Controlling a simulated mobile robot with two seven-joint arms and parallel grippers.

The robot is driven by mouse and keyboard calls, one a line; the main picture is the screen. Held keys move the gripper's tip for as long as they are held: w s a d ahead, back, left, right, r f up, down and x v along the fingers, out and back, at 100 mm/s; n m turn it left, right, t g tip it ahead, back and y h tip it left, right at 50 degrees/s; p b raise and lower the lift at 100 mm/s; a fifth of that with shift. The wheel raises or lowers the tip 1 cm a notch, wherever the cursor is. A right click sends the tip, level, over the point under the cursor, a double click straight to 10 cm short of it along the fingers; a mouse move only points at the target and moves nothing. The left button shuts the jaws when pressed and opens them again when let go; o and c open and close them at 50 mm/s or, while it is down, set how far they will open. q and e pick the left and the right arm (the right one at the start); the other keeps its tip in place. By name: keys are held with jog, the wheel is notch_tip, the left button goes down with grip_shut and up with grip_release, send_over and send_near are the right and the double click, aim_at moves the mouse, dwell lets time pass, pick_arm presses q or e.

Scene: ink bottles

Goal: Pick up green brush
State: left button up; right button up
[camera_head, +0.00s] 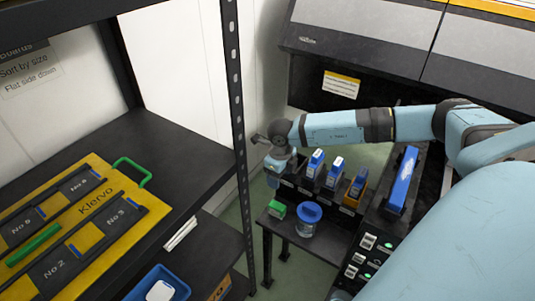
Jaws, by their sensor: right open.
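A small green block-like item (277,210) stands on the low black table, left of a clear jar with a blue lid (307,218). I cannot make out whether it is a brush. A longer green bar (33,245) lies on the yellow board at the left. My right gripper (273,176) hangs above and slightly left of the small green item, at the left end of the bottle rack. It is open, and its fingertips are small and hard to make out. My left gripper is not in view.
A dark rack on the low table (262,222) holds blue-labelled bottles (334,172) and an orange one (356,186). A black shelf (150,140) with an upright post (238,110) stands left. A blue bin (182,286) sits below. A button panel (368,250) is at the right.

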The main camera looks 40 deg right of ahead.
send_over(278, 205)
notch_tip(278, 205, down, 8)
jog(key=shift+s, duration=0.1)
jog(key=shift+f, duration=0.45)
notch_tip(278, 205, down, 5)
jog(key=shift+a+r, duration=0.1)
jog(key=shift+r, duration=0.1)
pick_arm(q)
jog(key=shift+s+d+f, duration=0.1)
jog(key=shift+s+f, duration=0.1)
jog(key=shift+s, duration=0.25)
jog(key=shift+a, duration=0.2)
pick_arm(e)
jog(key=c, duration=1)
